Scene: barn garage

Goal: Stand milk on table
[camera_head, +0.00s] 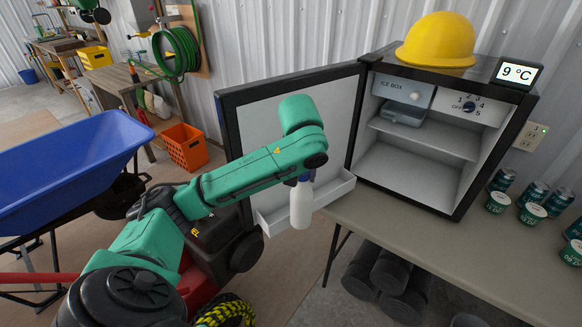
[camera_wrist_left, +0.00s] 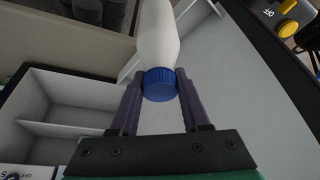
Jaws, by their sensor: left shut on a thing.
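A white milk bottle (camera_head: 301,206) hangs upright below my left gripper (camera_head: 300,179) in the head view, in front of the open fridge door and beside its door shelf. In the left wrist view the bottle (camera_wrist_left: 158,35) has a blue cap (camera_wrist_left: 160,84), and the purple fingers of my left gripper (camera_wrist_left: 158,92) are shut on it at the cap end. The table (camera_head: 400,235) is to the right, under the small fridge (camera_head: 440,150). The bottle is held clear of the table top. My right gripper is not in view.
The fridge door (camera_head: 300,110) stands wide open, with a white door shelf (camera_head: 335,190). The table's front middle is clear. A yellow hard hat (camera_head: 437,40) sits on the fridge. A blue wheelbarrow (camera_head: 70,165) stands left.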

